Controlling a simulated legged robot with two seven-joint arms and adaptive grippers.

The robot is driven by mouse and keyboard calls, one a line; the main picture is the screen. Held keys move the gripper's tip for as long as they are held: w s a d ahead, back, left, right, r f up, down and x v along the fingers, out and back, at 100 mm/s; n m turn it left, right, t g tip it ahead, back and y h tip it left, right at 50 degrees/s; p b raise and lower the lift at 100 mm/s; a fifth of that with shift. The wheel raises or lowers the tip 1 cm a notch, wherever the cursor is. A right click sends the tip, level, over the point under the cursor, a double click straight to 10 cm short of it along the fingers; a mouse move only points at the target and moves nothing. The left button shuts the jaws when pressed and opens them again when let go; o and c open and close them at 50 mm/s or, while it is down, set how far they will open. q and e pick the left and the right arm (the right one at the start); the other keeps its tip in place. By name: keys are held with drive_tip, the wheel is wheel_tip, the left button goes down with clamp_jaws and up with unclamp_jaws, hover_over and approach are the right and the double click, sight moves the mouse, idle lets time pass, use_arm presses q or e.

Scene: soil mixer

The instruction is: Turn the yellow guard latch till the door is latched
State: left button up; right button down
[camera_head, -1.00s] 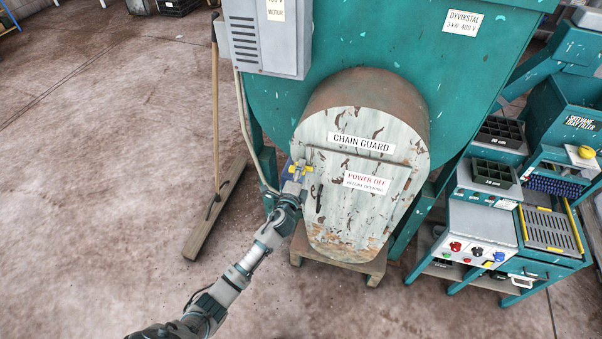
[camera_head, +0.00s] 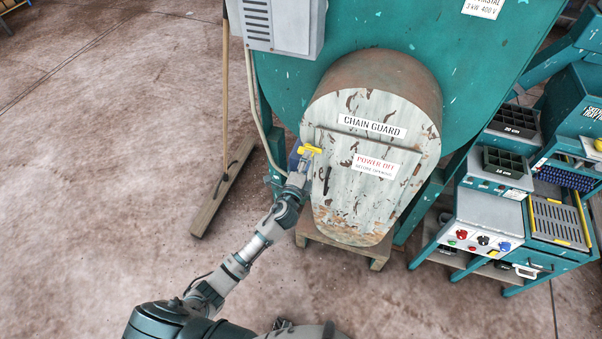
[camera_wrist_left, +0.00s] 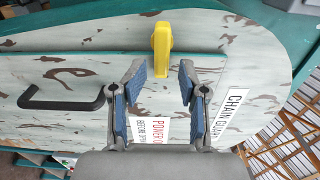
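The yellow guard latch (camera_head: 309,149) sits at the left edge of the chain guard door (camera_head: 345,200), a pale, rust-flecked panel. In the left wrist view the latch (camera_wrist_left: 161,45) is upright, lying across the door's seam line. My left gripper (camera_head: 302,158) is right at the latch in the head view. In the left wrist view its two blue-padded fingers (camera_wrist_left: 160,85) are spread apart. The latch's lower end reaches between the fingertips, with a gap on both sides. My right gripper is not in view.
A black door handle (camera_wrist_left: 62,100) stands out from the door in the left wrist view. A grey motor box (camera_head: 275,22) hangs above on the green mixer (camera_head: 390,35). A broom (camera_head: 222,190) stands at the left. A control box (camera_head: 480,225) stands at the right.

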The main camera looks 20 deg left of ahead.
use_arm(q)
drive_tip(key=s, duration=0.8)
drive_tip(key=shift+a, duration=0.15)
drive_tip(key=s+a+f+n+g, duration=0.1)
drive_tip(key=s+f+n+g, duration=0.1)
drive_tip(key=f, duration=0.9)
drive_tip(key=s+a+f+n+g, duration=0.1)
drive_tip(key=a+f+n+g, duration=0.15)
drive_tip(key=f, duration=0.75)
drive_tip(key=s+a+f+n+g, duration=0.1)
drive_tip(key=s+f+g, duration=0.1)
drive_tip(key=s+f, duration=0.55)
drive_tip(key=s+a+f+n+g, duration=0.1)
drive_tip(key=s+f+n+g, duration=0.2)
drive_tip(key=f, duration=0.8)
drive_tip(key=s+f+n+g, duration=0.2)
drive_tip(key=s+f, duration=0.4)
drive_tip(key=s, duration=0.6)
drive_tip(key=s+f+n+g, duration=0.3)
drive_tip(key=s+f, duration=0.3)
drive_tip(key=s, duration=0.7)
drive_tip(key=s+f+n+g, duration=0.2)
drive_tip(key=s+f, duration=0.4)
drive_tip(key=s, duration=0.6)
drive_tip(key=shift+s+a+f+n+y, duration=0.2)
drive_tip(key=shift+s+a+n+y, duration=0.1)
drive_tip(key=shift+a+n, duration=0.1)
drive_tip(key=shift+g, duration=0.25)
